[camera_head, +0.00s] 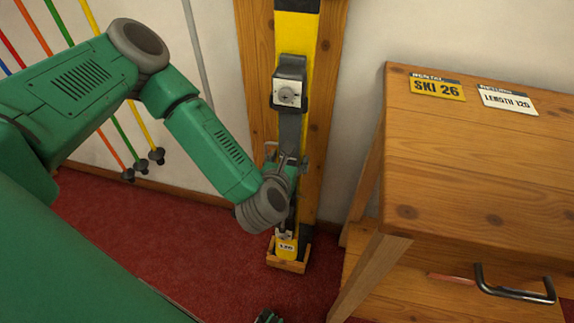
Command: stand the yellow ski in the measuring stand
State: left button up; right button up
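The yellow ski (297,38), yellow with black parts and a grey binding, is upright against the wooden measuring stand (257,60). Its lower end (287,246), with a small label, is at the stand's wooden foot box (287,266); I cannot tell whether it bears on the box floor. My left arm reaches in from the left, and my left gripper (287,163) is at the ski just below the binding. Its fingers are partly lost against the grey binding, so its grip is unclear.
A wooden bench (480,160) with a drawer handle (515,290) stands close on the right. On it lie a yellow "SKI 26" card (437,89) and a white "LENGTH" card (507,100). Several coloured poles (107,115) lean at the left wall. Red carpet (215,245) covers the floor.

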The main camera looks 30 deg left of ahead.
pick_arm(q)
jog(key=shift+w+a+f+b, duration=0.15)
jog(key=shift+w+f+b, duration=0.55)
jog(key=shift+f+b, duration=0.2)
jog(key=shift+w+a+f+b, duration=0.2)
jog(key=shift+w+f+b, duration=0.55)
jog(key=shift+f, duration=0.3)
jog(key=shift+w+a+f+b, duration=0.15)
jog(key=shift+w+f+b, duration=0.5)
jog(key=shift+f+b, duration=0.25)
jog(key=shift+f, duration=0.1)
jog(key=o, duration=1.8)
jog(key=shift+c, duration=0.2)
jog(key=shift+o, duration=0.8)
jog(key=shift+s+f, duration=0.15)
jog(key=shift+f, duration=0.05)
jog(key=shift+s+r, duration=0.1)
jog(key=shift+r, duration=0.05)
